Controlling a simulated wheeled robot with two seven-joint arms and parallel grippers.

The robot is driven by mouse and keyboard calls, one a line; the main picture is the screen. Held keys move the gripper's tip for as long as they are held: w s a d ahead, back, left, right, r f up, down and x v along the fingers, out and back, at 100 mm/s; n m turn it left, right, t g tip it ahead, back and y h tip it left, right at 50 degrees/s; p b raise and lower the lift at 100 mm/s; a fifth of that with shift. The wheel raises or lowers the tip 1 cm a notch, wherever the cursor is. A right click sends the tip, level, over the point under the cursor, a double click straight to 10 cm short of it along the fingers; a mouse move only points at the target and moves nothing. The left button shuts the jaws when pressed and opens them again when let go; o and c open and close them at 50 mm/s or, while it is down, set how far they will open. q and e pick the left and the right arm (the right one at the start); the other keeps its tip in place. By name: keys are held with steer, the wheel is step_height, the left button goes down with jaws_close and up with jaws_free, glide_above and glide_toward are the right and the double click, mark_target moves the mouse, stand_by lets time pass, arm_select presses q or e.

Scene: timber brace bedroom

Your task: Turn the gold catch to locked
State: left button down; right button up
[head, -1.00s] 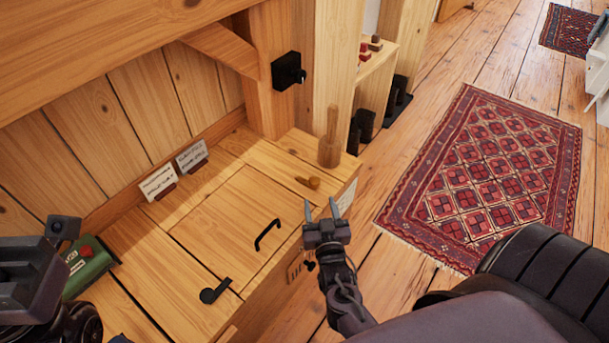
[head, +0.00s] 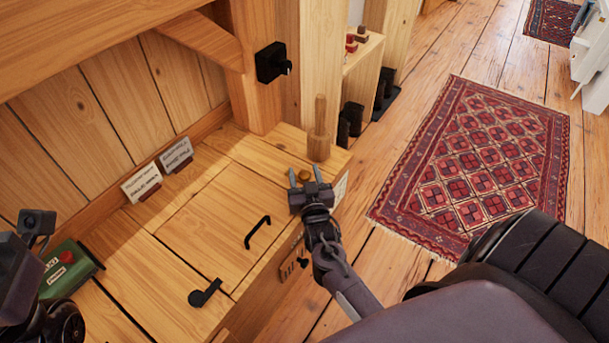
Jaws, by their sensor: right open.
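The gold catch (head: 304,174) is a small gold-brown knob on the wooden bench top, near its right end and in front of an upright wooden peg. My right gripper (head: 305,179) is open, with one finger on each side of the catch. I cannot tell whether the fingers touch it. The gripper body hides the near part of the catch, so its exact turn is unclear. At the left edge only dark parts of my left arm show; its fingers are not visible.
The wooden peg (head: 319,130) stands just behind the catch. Two label cards (head: 142,183) stand at the back. A green box (head: 70,270) sits left. A black fitting (head: 272,63) is on the post.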

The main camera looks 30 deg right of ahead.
steer(key=c, duration=0.9)
